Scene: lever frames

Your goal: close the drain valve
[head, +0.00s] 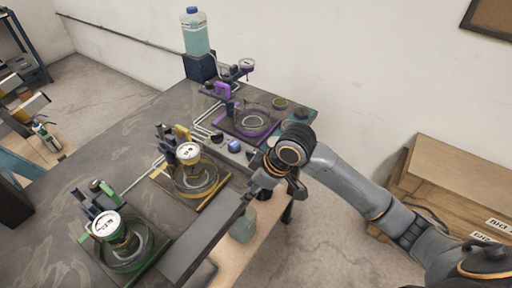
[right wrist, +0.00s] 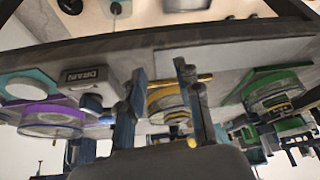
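A DRAIN label plate (right wrist: 87,75) shows in the right wrist view, which looks upside down. A blue knob (right wrist: 92,103) sits right beside it; in the head view the blue knob (head: 234,146) is on the table between the purple and yellow stations. I cannot tell whether this knob is the drain valve's handle, or its state. My right gripper (head: 272,187) is at the table's right edge, close to the knob but apart from it. In the right wrist view its fingers (right wrist: 158,70) are spread with nothing between them. My left gripper is not in view.
A bottle (head: 196,32) stands at the back. A wooden crate (head: 455,180) is on the right. The table's left side is clear.

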